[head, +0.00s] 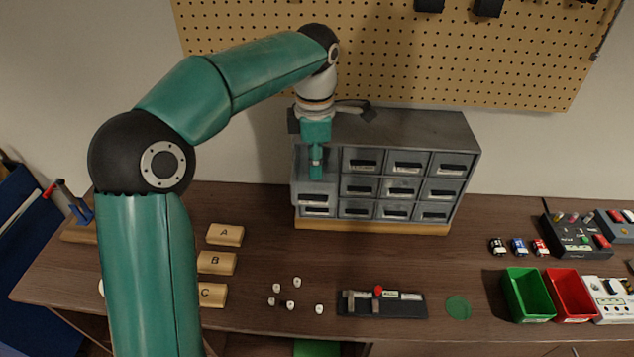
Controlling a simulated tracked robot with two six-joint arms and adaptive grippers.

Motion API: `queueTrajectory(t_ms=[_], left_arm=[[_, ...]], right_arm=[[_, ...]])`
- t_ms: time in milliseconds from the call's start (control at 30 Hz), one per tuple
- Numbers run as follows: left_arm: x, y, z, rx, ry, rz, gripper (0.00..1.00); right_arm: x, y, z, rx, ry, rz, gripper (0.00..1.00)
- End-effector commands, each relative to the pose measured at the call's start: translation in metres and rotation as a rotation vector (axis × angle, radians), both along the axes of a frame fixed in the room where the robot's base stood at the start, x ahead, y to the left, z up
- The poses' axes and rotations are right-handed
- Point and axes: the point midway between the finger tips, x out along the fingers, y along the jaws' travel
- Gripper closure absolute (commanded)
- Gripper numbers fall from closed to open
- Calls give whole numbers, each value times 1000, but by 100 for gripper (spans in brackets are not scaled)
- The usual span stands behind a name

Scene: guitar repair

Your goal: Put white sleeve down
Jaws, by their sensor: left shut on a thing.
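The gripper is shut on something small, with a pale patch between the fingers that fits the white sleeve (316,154). The fingers hide most of it. Whether it touches the drawer floor I cannot tell. Several small white pieces (297,282) lie loose on the table. My right gripper is not in view.
Wooden blocks marked A (225,235), B (217,263) and C (212,295) stand left of the white pieces. A dark tool holder (382,304) and a green disc (458,307) lie near the front. Green (528,295) and red (570,295) bins are right. A pegboard (390,50) hangs behind.

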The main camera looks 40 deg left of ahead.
Motion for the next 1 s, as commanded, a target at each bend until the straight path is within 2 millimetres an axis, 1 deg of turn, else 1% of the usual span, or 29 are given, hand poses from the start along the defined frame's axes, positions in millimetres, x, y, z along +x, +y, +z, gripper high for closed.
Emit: queueTrajectory(t_ms=[33, 100, 200, 500, 633, 667, 700, 800, 1000], left_arm=[[0, -1, -14, 0, 1, -1, 98], [0, -1, -25, 0, 1, -2, 98], [1, -1, -33, 0, 0, -2, 98], [0, 0, -32, 0, 1, -1, 98], [0, -1, -36, 0, 1, -2, 98], [0, -1, -35, 0, 1, -2, 82], [0, -1, -34, 0, 1, -2, 75], [1, -1, -34, 0, 1, -2, 62], [1, -1, -34, 0, 1, -3, 62]], right_arm=[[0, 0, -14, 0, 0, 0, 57], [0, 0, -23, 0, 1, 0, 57], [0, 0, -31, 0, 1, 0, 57], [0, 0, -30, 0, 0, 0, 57], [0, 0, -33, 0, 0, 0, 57], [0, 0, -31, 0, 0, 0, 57], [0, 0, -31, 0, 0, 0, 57], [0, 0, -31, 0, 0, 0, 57], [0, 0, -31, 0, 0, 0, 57]])
